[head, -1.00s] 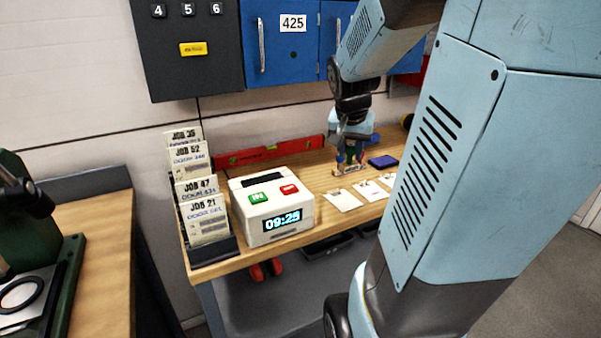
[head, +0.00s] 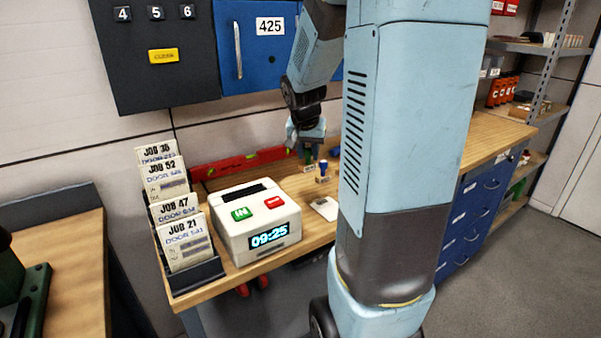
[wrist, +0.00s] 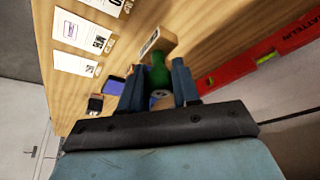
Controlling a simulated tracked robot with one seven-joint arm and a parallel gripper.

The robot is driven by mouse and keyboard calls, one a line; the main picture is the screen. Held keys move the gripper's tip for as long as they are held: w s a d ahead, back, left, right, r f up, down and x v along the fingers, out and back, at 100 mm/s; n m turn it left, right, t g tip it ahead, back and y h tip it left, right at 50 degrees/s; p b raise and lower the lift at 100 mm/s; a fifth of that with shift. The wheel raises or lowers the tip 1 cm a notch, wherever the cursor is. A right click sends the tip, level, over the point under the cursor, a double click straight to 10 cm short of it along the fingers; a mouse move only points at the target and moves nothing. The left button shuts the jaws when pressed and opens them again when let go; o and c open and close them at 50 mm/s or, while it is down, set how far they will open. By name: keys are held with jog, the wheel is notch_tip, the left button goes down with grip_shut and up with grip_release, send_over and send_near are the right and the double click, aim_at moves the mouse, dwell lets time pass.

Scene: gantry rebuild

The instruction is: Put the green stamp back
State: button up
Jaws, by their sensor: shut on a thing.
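The green stamp, with a green handle (wrist: 158,74) and a pale wooden block with a white label (wrist: 157,42), is between my gripper's fingers (wrist: 158,88) in the wrist view. My gripper is shut on the handle. In the head view my gripper (head: 308,143) is over the back of the bench, with the stamp's labelled block (head: 309,169) below it. I cannot tell whether the block touches the bench. A blue pad (wrist: 114,85) lies nearby in the wrist view. No empty stamp place is clearly visible.
A red level (head: 243,161) lies along the back of the bench. The white time clock (head: 255,222) and job card rack (head: 193,277) stand to the left. Cards (wrist: 75,62) lie on the bench in front. My arm hides the bench's middle.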

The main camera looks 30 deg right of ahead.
jog(key=w+f, duration=0.1)
jog(key=f, duration=0.1)
jog(key=w+f, duration=0.1)
jog(key=w, duration=0.1)
jog(key=w+f, duration=0.1)
jog(key=f, duration=0.1)
jog(key=shift+w+d+f, duration=0.2)
jog(key=shift+w+f, duration=0.1)
jog(key=shift+f, duration=1.6)
jog(key=shift+f, duration=0.1)
jog(key=o, duration=0.9)
jog(key=shift+c, duration=0.2)
jog(key=v, duration=1.2)
jog(key=s+a+r+n+t+y, duration=0.1)
jog(key=s+a+r+n, duration=0.3)
jog(key=s+a, duration=0.3)
jog(key=s+a+r+n+t+y, duration=0.1)
jog(key=s+a+r+n, duration=0.3)
jog(key=s+a, duration=0.4)
jog(key=s+y, duration=0.1)
jog(key=s, duration=0.6)
jog(key=shift+a+n, duration=0.25)
jog(key=shift+n, duration=0.05)
